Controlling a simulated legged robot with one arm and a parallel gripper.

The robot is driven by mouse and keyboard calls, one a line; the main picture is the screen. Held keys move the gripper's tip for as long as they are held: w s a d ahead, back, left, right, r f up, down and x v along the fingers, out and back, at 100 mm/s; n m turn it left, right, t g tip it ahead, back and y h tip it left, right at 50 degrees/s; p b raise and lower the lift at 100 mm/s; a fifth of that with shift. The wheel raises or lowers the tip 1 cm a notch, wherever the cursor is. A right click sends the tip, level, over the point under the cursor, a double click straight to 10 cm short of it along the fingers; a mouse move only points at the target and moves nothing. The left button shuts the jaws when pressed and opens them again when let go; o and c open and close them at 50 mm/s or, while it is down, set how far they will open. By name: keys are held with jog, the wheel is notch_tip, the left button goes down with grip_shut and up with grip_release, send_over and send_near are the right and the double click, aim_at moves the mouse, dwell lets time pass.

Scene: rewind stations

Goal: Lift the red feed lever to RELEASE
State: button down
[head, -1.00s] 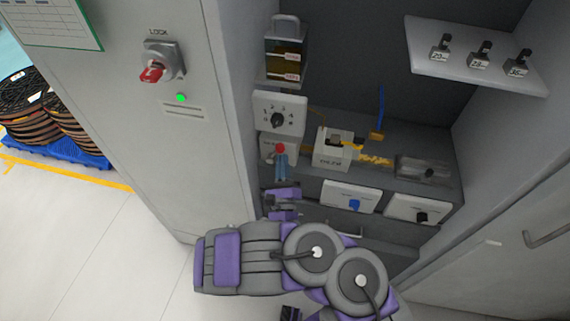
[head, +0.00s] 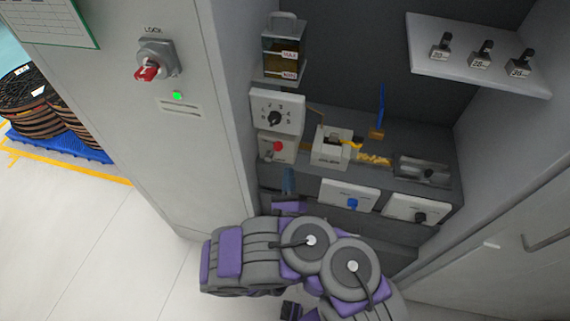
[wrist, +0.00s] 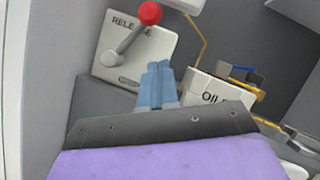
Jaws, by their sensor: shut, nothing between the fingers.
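The red feed lever has a round red knob (wrist: 150,13) on a grey arm, on a white plate (wrist: 160,50) marked RELEASE. In the wrist view its arm slants up to the right from its pivot, with the knob near the plate's top edge, beside the RELEASE word. A lower label is too small to read. In the head view the knob (head: 278,146) shows below the dial. My gripper (wrist: 158,66) has its blue fingers together, empty, below and right of the lever's pivot, apart from the knob. It also shows in the head view (head: 289,176).
A dial box (head: 277,112) sits above the lever plate. A white oiler block (head: 331,148) stands close on the right, also near my fingers in the wrist view (wrist: 218,94). Boxes with a blue knob (head: 352,202) and a black knob (head: 420,216) line the lower front.

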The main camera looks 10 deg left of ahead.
jog(key=p+v, duration=0.2)
jog(key=v, duration=0.7)
jog(key=shift+r, duration=0.3)
jog(key=shift+a, duration=0.2)
